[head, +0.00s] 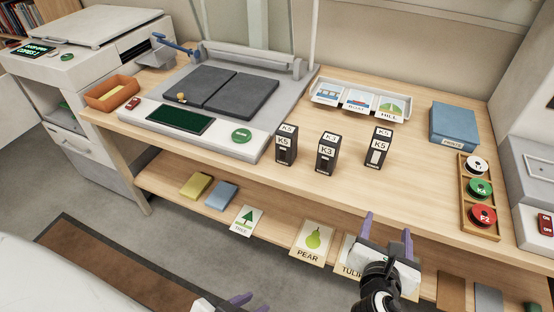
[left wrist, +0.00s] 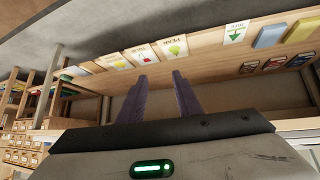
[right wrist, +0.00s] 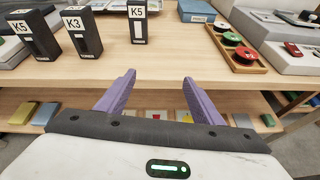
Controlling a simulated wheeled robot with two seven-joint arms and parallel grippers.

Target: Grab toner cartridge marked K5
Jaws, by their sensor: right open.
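Three black toner cartridges stand upright on the wooden counter. The left one is marked K5 (head: 286,148), the middle one K3 (head: 326,157), the right one K5 (head: 377,151). In the right wrist view the right K5 cartridge (right wrist: 138,27) stands ahead and slightly left of my gripper, with the K3 cartridge (right wrist: 82,37) and the other K5 (right wrist: 36,38) further left. My right gripper (head: 388,227) is open and empty in front of the counter's edge, apart from the cartridges. My left gripper (left wrist: 160,80) is open and empty, low in front of the lower shelf.
A bookbinding-like press (head: 285,88) with a blue handle fills the counter's left. Picture cards stand in a white rack (head: 335,98) behind the cartridges. A blue box (head: 454,122) and a wooden tray of spools (head: 465,205) are at right. The lower shelf (head: 270,215) holds cards.

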